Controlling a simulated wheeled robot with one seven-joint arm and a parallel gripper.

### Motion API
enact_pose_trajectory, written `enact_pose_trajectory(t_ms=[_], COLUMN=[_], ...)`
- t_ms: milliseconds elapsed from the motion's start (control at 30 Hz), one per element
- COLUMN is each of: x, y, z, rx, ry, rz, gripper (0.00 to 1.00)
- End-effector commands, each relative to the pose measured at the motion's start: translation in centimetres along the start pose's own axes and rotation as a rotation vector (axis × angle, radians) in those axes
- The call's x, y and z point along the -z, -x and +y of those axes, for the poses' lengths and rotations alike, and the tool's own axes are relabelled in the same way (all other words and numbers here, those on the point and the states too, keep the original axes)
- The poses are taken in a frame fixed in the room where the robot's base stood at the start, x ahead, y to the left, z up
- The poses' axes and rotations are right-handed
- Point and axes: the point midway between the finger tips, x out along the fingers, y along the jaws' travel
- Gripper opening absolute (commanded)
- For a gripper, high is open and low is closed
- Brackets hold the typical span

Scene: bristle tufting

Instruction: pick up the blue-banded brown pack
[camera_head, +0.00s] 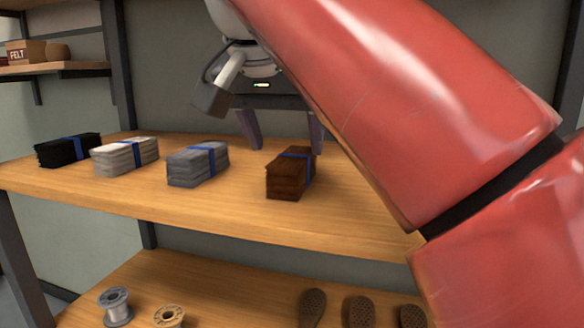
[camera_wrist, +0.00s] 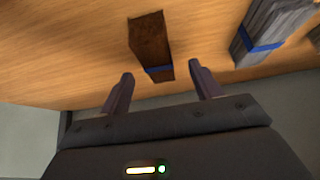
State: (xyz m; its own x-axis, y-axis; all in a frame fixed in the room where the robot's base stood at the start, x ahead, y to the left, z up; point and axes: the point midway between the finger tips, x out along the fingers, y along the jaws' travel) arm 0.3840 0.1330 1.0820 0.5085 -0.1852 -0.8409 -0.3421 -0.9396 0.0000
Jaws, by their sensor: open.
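The brown pack with a blue band (camera_head: 289,175) lies on the upper wooden shelf, rightmost of the row of packs in the head view. In the wrist view the brown pack (camera_wrist: 150,40) lies ahead of my gripper, with its blue band at the end nearer the gripper. My gripper (camera_head: 283,143) hangs behind the pack in the head view, fingers pointing down. In the wrist view its two fingers (camera_wrist: 160,80) are apart, with the pack's near end lying about between them in the picture. I see no contact with the pack.
On the same shelf (camera_head: 240,220) stand a grey pack (camera_head: 197,165), a whitish pack (camera_head: 125,156) and a black pack (camera_head: 68,150), all blue-banded. The grey one is the nearest neighbour. The lower shelf holds spools (camera_head: 116,307) and brush-like boards (camera_head: 361,311).

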Motion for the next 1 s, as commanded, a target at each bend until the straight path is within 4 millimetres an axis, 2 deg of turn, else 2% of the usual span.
enact_pose_trajectory(t_ms=[400,700,1000], x=[0.4,0.5,0.5], y=[-5.1,-5.4,-5.4], z=[0.4,0.4,0.4], rx=[0.000,0.000,0.000], ry=[0.001,0.001,0.001], rz=[-0.001,-0.001,-0.001], gripper=[0.64,0.64,0.24])
